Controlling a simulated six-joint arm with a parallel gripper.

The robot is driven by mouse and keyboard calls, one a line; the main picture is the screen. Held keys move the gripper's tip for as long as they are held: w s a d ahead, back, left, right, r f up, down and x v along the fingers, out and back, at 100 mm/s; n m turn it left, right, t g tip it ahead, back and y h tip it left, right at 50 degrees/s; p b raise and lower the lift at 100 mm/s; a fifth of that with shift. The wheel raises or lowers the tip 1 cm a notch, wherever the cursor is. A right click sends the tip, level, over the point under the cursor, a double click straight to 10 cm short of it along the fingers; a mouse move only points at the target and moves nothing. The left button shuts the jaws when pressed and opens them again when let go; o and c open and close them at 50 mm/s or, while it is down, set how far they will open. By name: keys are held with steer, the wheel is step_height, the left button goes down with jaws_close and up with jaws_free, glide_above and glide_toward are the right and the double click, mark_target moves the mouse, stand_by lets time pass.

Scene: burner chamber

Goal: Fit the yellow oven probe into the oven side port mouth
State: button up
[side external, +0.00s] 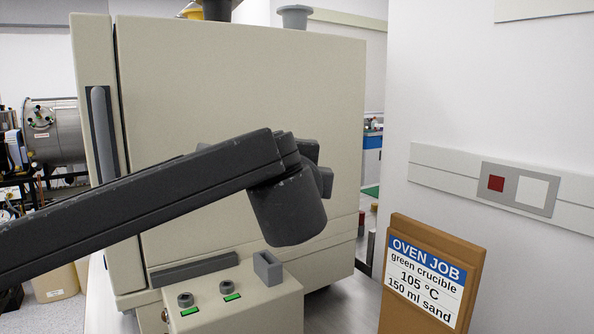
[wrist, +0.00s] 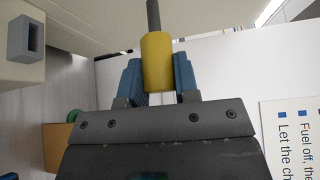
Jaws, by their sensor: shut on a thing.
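The yellow oven probe (wrist: 157,62) is a yellow cylinder with a thin dark rod (wrist: 153,15) at its far end. In the wrist view my gripper (wrist: 158,78) is shut on the yellow body, with a blue finger on each side. The rod points toward the top of the picture, where its end is cut off by the frame edge. The large beige oven (side external: 240,120) stands behind my arm in the side view. My gripper and the held probe cannot be made out there. I cannot pick out the side port mouth with certainty in either view.
A grey block with a rectangular opening (side external: 267,268) stands on the beige control box (side external: 230,305); a similar block (wrist: 26,38) shows in the wrist view. A brown board with an oven job card (side external: 425,278) stands right. A grey flanged piece (side external: 295,16) sits on the oven top.

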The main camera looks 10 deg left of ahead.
steer(key=shift+w+a, duration=1.55)
steer(key=shift+a, duration=0.05)
steer(key=shift+w+a, duration=0.25)
steer(key=shift+w, duration=0.05)
steer(key=shift+w+a, duration=0.25)
steer(key=shift+w+a, duration=0.25)
steer(key=shift+w+a, duration=0.25)
steer(key=shift+w+a, duration=0.25)
steer(key=shift+a, duration=0.05)
steer(key=shift+w+a, duration=0.2)
steer(key=shift+w, duration=0.05)
steer(key=shift+w+a, duration=0.25)
steer(key=shift+a, duration=0.05)
